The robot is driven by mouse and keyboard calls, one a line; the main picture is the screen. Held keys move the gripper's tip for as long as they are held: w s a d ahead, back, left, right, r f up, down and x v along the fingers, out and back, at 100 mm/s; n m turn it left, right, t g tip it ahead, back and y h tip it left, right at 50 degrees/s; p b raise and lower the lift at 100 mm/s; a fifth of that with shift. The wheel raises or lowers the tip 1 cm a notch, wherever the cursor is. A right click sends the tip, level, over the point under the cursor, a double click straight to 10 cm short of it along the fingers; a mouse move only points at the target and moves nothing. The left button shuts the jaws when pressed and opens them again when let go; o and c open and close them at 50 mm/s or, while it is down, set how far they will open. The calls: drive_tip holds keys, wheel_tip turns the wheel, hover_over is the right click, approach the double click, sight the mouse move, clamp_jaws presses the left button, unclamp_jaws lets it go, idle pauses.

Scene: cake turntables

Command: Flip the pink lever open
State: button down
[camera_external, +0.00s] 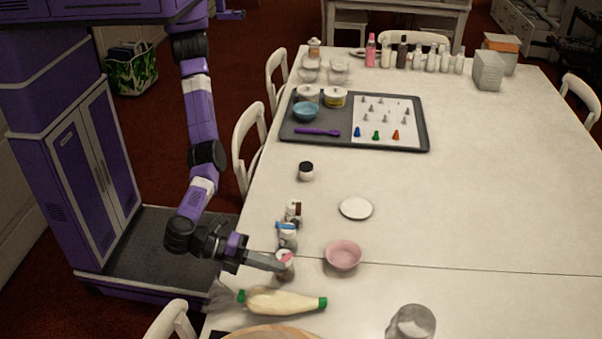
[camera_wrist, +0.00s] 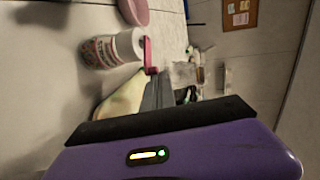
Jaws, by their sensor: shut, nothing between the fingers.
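A sprinkle jar with a white cap (camera_external: 285,264) stands near the table's left edge in the external view. Its pink lever (camera_external: 287,257) is on top. In the wrist view the jar (camera_wrist: 100,52) appears sideways, and the pink lever (camera_wrist: 147,50) runs across the cap's top and sticks out past its rim towards my fingers. My gripper (camera_external: 280,266) is shut and empty, its fingertips right beside the jar's cap. In the wrist view my gripper (camera_wrist: 157,85) is just by the lever's end; I cannot tell whether they touch.
A piping bag (camera_external: 282,301) lies close in front of the jar. A pink bowl (camera_external: 343,255) stands to its right, and small jars (camera_external: 288,228) stand just behind it. A white plate (camera_external: 356,208) and a dark tray (camera_external: 290,136) are farther back. The table's right side is mostly clear.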

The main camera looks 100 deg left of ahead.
drive_tip(key=f+p+v, duration=0.1)
drive_tip(key=v, duration=1.2)
drive_tip(key=shift+s+d, duration=0.35)
drive_tip(key=shift+s, duration=0.2)
drive_tip(key=shift+r, duration=0.1)
drive_tip(key=a+r+m+g+h+p, duration=0.3)
drive_tip(key=a+p, duration=0.5)
drive_tip(key=p, duration=0.7)
drive_tip(key=w+r+m+g, duration=0.1)
drive_tip(key=g, duration=0.1)
drive_tip(key=shift+a+r+m+g+h, duration=0.2)
drive_tip(key=shift+r+m+g+h, duration=0.1)
drive_tip(key=shift+r+g, duration=0.1)
drive_tip(key=shift+f, duration=0.1)
